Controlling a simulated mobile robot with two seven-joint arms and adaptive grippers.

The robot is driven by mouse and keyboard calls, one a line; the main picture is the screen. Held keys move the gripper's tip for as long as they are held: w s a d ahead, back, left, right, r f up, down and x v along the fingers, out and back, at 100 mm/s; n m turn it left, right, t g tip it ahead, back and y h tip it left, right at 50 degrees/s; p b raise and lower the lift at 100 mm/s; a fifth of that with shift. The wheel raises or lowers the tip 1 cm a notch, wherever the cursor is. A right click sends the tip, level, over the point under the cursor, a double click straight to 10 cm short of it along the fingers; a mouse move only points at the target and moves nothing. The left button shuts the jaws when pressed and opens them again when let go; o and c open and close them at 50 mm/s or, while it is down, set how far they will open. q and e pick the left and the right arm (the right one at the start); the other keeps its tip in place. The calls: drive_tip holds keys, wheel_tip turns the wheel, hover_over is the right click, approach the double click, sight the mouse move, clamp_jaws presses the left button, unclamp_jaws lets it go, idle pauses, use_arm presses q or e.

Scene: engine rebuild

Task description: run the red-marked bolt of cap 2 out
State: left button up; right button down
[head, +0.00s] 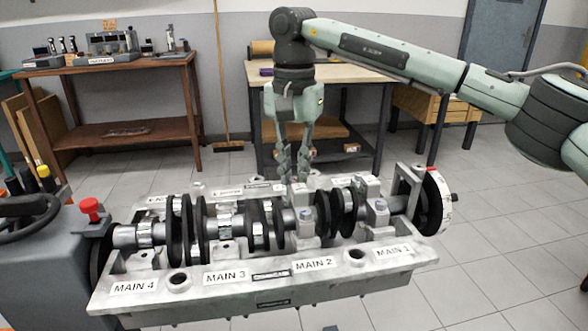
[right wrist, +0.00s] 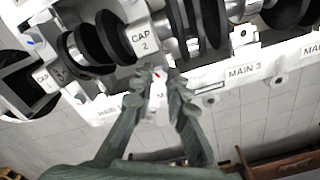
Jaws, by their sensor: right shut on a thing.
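The bearing cap labelled CAP 2 (right wrist: 141,40) sits over the crankshaft in the right wrist view. The red-marked bolt (right wrist: 157,74) shows as a small red spot between my right fingertips at the edge of that cap; its shank is hidden. My right gripper (right wrist: 162,78) is shut on the bolt. In the head view my right gripper (head: 295,178) points straight down at the far side of the crankshaft (head: 258,220), above the engine block (head: 205,292) near MAIN 2. Whether the threads are still engaged cannot be told. My left gripper is not in view.
A grey unit with a red knob (head: 90,208) stands at the block's left end. Behind are a wooden bench (head: 110,72) with tools and a second table (head: 345,73). The tiled floor to the right is clear.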

drive_tip(key=shift+s+f+n, duration=0.1)
drive_tip(key=shift+f+n, duration=0.15)
drive_tip(key=shift+n, duration=2.55)
drive_tip(key=n, duration=0.3)
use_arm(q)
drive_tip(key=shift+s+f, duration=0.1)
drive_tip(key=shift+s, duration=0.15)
use_arm(e)
drive_tip(key=shift+n, duration=0.8)
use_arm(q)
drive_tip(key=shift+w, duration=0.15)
